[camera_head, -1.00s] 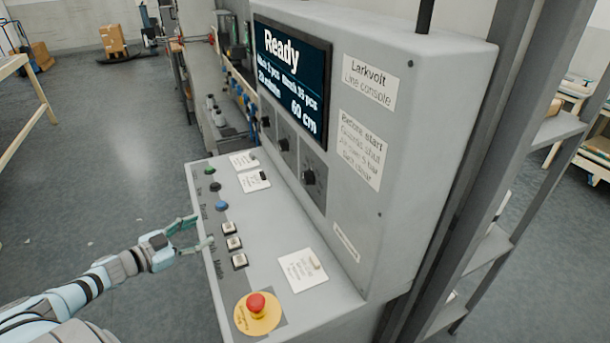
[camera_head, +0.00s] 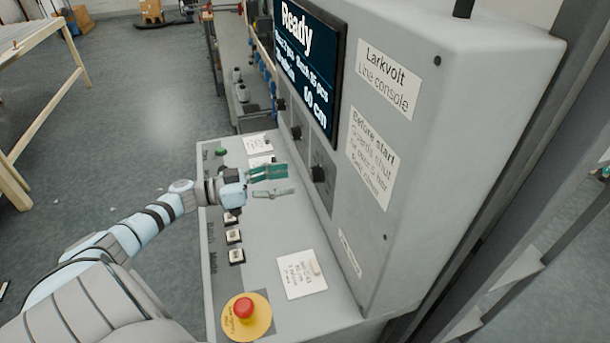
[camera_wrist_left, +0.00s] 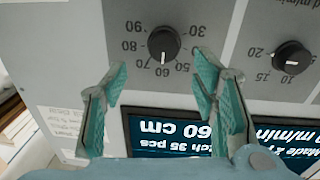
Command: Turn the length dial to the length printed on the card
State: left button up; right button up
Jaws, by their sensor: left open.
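The length dial (camera_head: 318,173) is a black round knob on the console's upright panel. In the left wrist view, turned upside down, the dial (camera_wrist_left: 163,43) has a scale from 30 to 90, and its white mark points toward 60. The screen (camera_head: 310,65) reads 60 cm. A white card (camera_head: 302,274) lies on the sloped desk; its print is too small to read. My left gripper (camera_head: 284,181) is open and empty in front of the dial, apart from it. In the wrist view its fingers (camera_wrist_left: 160,78) stand either side below the knob. My right gripper is out of view.
A second knob (camera_wrist_left: 291,57) sits beside the dial. A grey upright post (camera_head: 520,150) stands right of the console.

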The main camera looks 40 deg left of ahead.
aim_at(310, 175)
pick_arm(q)
jog(key=x, duration=0.6)
jog(key=shift+w+a+f, duration=0.1)
jog(key=shift+w+f, duration=0.15)
jog(key=shift+w, duration=0.1)
jog(key=shift+w+f, duration=0.1)
jog(key=shift+w, duration=0.3)
jog(key=shift+s, duration=0.45)
jog(key=shift+c, duration=1.2)
jog(key=c, duration=0.9)
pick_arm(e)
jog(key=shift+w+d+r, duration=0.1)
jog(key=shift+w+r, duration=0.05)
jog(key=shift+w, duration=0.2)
